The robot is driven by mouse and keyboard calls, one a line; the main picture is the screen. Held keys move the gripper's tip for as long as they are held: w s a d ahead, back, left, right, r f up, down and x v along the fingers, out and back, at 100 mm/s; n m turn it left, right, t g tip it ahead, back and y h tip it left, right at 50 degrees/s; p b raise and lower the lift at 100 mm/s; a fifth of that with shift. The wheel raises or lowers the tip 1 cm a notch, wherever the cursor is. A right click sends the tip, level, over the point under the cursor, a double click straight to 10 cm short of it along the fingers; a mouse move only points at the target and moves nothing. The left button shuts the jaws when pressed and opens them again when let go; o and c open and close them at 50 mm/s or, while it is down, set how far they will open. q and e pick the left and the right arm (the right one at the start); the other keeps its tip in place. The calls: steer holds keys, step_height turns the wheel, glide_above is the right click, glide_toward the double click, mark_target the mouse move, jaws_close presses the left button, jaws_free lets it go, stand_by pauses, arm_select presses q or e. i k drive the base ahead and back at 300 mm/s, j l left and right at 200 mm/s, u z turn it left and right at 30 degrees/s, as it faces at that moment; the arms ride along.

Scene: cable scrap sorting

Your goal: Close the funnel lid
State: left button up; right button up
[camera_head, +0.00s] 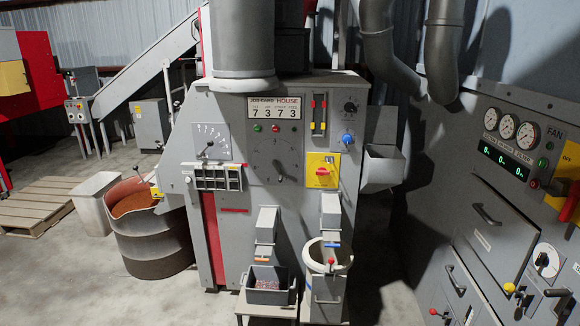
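No part that I can name surely as the funnel lid shows. A grey, open-topped hopper (382,168) sticks out from the right side of the central grey machine (230,110); I cannot tell whether it is the funnel. A white round-rimmed container (312,262) stands below the machine's right chute (331,213), with a red-knobbed lever (331,262) at its front. Its top looks open, with no cover lying over it. Neither of my grippers is in view.
A dark bin (267,296) with scrap sits on a small stand under the left chute (266,224). A large drum (153,240) of orange-brown material and a wooden pallet (38,203) are at left. A grey control cabinet (480,160) fills the right. Bare floor (385,255) lies between.

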mark_target(382, 121)
steer(key=i+z, duration=0.25)
steer(key=i, duration=0.2)
steer(key=i+z, duration=0.25)
steer(key=i, duration=0.2)
steer(key=i+j+z, duration=0.25)
steer(key=i, duration=0.15)
steer(key=i+j+z, duration=0.25)
steer(key=i, duration=0.2)
steer(key=l, duration=0.1)
